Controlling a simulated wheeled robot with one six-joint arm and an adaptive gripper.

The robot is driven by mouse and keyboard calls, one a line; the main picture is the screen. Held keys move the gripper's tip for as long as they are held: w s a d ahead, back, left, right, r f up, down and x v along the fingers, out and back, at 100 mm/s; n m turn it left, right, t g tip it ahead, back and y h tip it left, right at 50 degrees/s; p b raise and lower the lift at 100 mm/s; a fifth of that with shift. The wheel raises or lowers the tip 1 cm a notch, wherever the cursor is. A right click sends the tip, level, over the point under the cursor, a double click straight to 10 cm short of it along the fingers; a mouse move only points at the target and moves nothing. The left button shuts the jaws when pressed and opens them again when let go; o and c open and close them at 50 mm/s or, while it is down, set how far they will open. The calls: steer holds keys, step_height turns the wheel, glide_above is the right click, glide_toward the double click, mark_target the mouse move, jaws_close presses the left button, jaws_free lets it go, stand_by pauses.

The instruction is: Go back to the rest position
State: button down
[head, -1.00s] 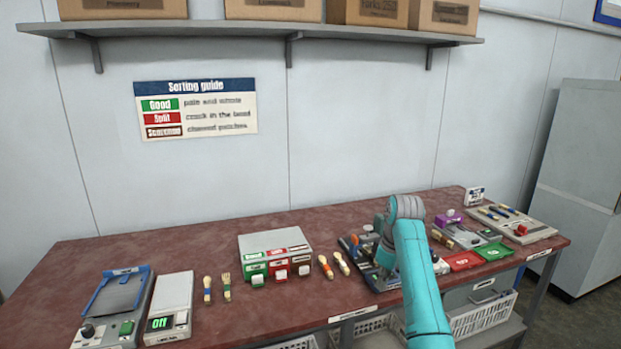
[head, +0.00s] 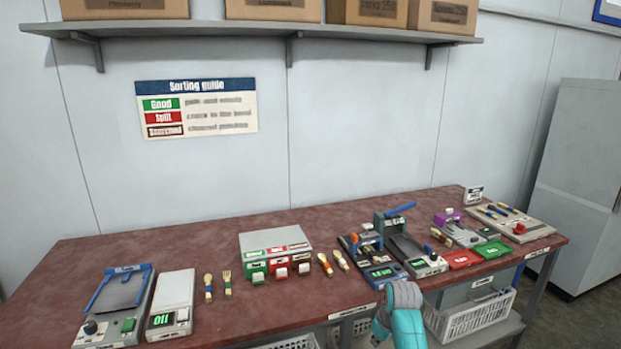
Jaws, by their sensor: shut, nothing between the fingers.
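My arm shows at the bottom edge, right of centre, in the head view, as a grey joint with teal links in front of the bench's front edge. My gripper cannot be made out; it is hidden behind the arm or below the picture. The red-brown workbench (head: 210,245) is clear of the arm over its top. A press-like machine with a blue lever (head: 400,208) stands at the back right of centre. Next to it is a device with an orange part (head: 367,226) and a lit display.
A sorting box (head: 274,250) with green and red fronts stands mid-bench. A scale (head: 170,305) and a blue-framed device (head: 118,295) stand left. Red (head: 465,259) and green (head: 491,250) trays lie right. A white basket (head: 470,318) sits under the bench.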

steer(key=s+f+m+t, duration=0.3)
steer(key=s+f+t, duration=0.1)
steer(key=s+f, duration=1.55)
steer(key=s+m+t, duration=0.1)
steer(key=s+t, duration=0.1)
steer(key=s, duration=1)
steer(key=s+r+m+t+h, duration=0.1)
steer(key=s+r, duration=0.4)
steer(key=s, duration=0.4)
steer(key=s+r+m+t, duration=0.1)
steer(key=s+r+t, duration=0.1)
steer(key=s+r, duration=0.5)
steer(key=s+r+m+t, duration=0.1)
steer(key=s+r+t, duration=0.1)
steer(key=s+r, duration=1.1)
step_height(320, 180, up, 2)
steer(key=shift+s+r+m+t, duration=0.1)
steer(key=shift+s+m+t, duration=0.2)
steer(key=shift+s+m, duration=0.1)
